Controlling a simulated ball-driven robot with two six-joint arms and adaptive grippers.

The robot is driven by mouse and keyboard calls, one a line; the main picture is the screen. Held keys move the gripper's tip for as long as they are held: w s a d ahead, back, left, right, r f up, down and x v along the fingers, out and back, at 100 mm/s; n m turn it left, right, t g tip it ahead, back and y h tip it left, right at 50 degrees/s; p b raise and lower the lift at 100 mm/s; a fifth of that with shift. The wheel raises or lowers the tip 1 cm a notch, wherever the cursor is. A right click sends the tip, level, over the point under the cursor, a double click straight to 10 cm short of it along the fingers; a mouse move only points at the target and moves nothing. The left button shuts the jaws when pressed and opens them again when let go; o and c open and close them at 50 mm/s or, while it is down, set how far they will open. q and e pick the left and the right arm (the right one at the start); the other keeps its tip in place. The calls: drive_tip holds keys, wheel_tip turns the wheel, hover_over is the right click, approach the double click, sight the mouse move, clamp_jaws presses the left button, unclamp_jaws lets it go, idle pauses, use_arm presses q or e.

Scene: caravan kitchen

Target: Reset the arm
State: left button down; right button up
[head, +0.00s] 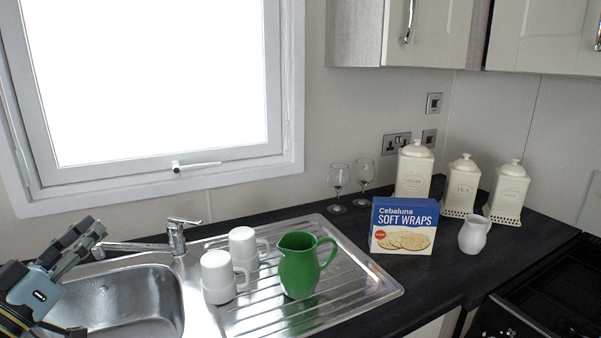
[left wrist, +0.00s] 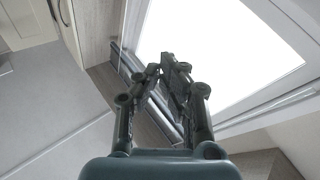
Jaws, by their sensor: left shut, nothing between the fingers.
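My left gripper (head: 92,230) is at the left edge of the head view, raised beside the sink and in front of the window wall. Its dark fingers point up and to the right. In the left wrist view the gripper (left wrist: 168,66) is shut with nothing between its fingers, with the window and a cupboard behind it. My right gripper does not show in either view.
The sink (head: 112,302) and tap (head: 176,236) are close to my left gripper. Wine glasses (head: 339,181), a wraps box (head: 403,228), canisters (head: 461,186) and a white jug (head: 474,236) are further right.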

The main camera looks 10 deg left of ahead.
use_arm(q)
drive_tip(key=s+d+f+g+y, duration=0.3)
drive_tip(key=s+d+f+g, duration=0.1)
drive_tip(key=d+f+g, duration=0.4)
drive_tip(key=s+d+f+m+g+y, duration=0.1)
drive_tip(key=s+f+g, duration=0.1)
drive_tip(key=s+g, duration=0.5)
drive_tip(key=s+d+f+m+g+y, duration=0.1)
drive_tip(key=s+d+g, duration=0.1)
drive_tip(key=s, duration=1)
wheel_tip(320, 180, down, 37)
drive_tip(key=s+a+g+b, duration=0.2)
drive_tip(key=s+a+b, duration=0.1)
drive_tip(key=b, duration=0.7)
drive_tip(key=s+f+b, duration=0.3)
drive_tip(key=s+f, duration=0.6)
drive_tip(key=f, duration=0.2)
drive_tip(key=s+f+g+b, duration=0.1)
drive_tip(key=s+f+b, duration=0.3)
drive_tip(key=s+f, duration=0.4)
wheel_tip(320, 180, down, 4)
drive_tip(key=shift+s+a+f, duration=0.1)
drive_tip(key=shift+s+a, duration=0.3)
drive_tip(key=shift+a, duration=0.05)
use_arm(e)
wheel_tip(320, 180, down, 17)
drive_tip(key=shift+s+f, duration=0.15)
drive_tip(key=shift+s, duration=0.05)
